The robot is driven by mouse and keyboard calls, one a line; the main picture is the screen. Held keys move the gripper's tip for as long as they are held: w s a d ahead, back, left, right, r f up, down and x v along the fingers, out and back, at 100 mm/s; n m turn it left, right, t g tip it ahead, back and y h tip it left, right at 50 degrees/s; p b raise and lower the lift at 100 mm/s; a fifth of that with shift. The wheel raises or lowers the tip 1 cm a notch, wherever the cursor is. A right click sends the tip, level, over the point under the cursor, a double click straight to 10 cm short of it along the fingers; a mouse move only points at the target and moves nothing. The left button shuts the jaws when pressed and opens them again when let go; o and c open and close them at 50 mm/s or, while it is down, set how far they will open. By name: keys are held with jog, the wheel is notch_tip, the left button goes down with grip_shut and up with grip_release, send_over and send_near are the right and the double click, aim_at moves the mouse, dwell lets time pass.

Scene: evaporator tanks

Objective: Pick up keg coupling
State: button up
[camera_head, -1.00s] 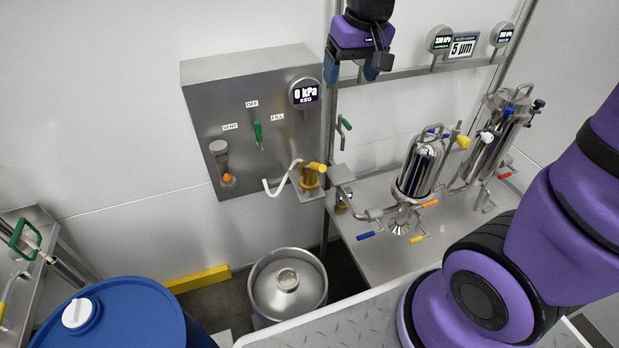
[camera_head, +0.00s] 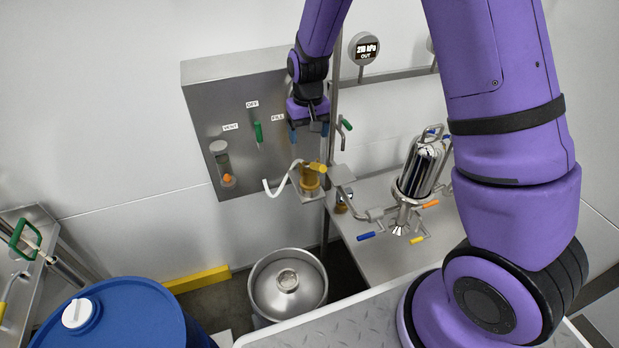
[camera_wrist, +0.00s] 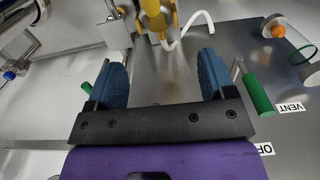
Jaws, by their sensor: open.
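The keg coupling (camera_head: 310,178) is a yellow-brown cylindrical piece with a yellow handle and a white hose curving off to its left. It sits on a small bracket at the lower right of the steel panel. In the wrist view the coupling (camera_wrist: 158,18) is at the top, beyond the fingertips and roughly between them. My gripper (camera_head: 308,136) is above the coupling, pointing down, apart from it. Its two blue fingers (camera_wrist: 165,75) are spread with nothing between them.
The steel control panel (camera_head: 225,100) has a green-handled valve (camera_head: 258,132) close to my gripper. A vertical pipe (camera_head: 330,215) stands just right of the coupling. A steel keg (camera_head: 290,287) is below, with a blue drum (camera_head: 120,315) at left. A filter housing (camera_head: 422,165) stands right.

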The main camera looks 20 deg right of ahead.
send_near(308, 175)
jog(key=shift+w+d+f, duration=0.25)
jog(key=shift+w, duration=0.25)
jog(key=shift+w+d+f, duration=0.2)
jog(key=shift+w+f, duration=0.05)
jog(key=shift+w, duration=0.2)
jog(key=shift+s+d+f, duration=0.1)
jog(key=shift+f, duration=1.25)
jog(key=shift+s+d+f, duration=0.1)
jog(key=shift+f, duration=1.25)
grip_shut()
